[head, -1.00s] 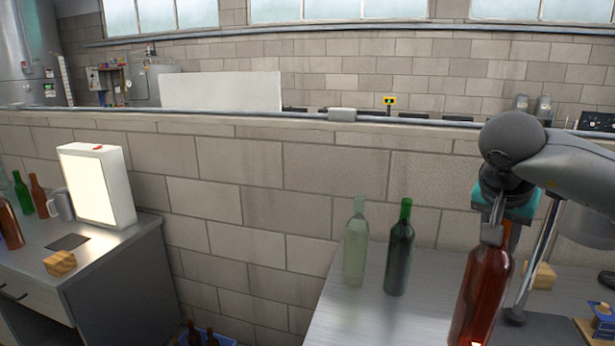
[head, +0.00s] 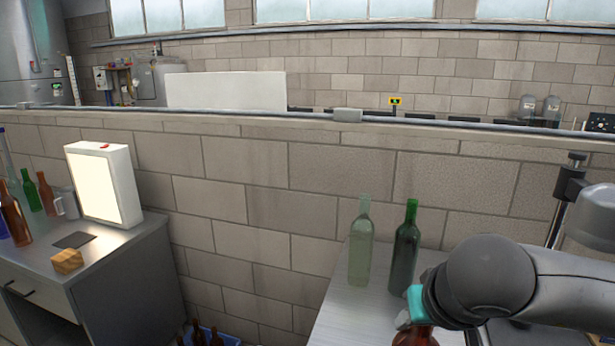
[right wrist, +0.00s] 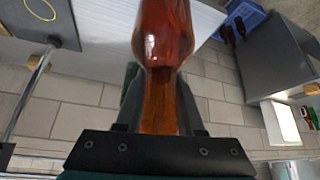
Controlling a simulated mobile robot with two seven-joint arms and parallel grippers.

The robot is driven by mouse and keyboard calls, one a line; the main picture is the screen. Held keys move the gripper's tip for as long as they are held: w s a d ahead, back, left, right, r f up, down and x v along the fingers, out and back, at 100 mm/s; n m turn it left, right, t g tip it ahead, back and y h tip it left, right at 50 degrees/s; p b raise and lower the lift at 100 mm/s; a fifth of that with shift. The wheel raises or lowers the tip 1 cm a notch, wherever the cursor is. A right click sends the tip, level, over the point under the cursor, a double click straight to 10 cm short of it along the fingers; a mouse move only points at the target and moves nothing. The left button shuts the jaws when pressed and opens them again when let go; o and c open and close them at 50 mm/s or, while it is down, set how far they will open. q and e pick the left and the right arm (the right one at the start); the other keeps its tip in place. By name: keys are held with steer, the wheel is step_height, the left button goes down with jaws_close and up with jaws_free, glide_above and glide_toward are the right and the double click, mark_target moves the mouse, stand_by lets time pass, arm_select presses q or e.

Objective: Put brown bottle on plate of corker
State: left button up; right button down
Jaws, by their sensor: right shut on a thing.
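The brown bottle (right wrist: 163,38) is held by its neck in my right gripper (right wrist: 160,112), which is shut on it. In the head view only the top of this bottle (head: 418,338) shows at the bottom edge, below my right gripper (head: 408,318); its lower part is out of frame. The corker's upright post (head: 565,200) stands at the right, partly behind my right arm. In the right wrist view a dark plate with a yellow ring (right wrist: 41,10), likely the corker's, lies at upper left, apart from the bottle. My left gripper is not in view.
A clear bottle (head: 361,245) and a dark green bottle (head: 403,250) stand on the right worktable (head: 335,310), left of my right gripper. A lit white panel (head: 103,185), a wooden block (head: 67,261) and several bottles are on the left bench. A blue crate (head: 225,336) sits between them.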

steer(key=shift+s+a, duration=0.2)
steer(key=shift+a, duration=0.1)
steer(key=shift+f, duration=0.1)
arm_select(q)
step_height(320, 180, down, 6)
steer(key=b, duration=0.6)
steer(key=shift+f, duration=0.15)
arm_select(e)
step_height(320, 180, down, 6)
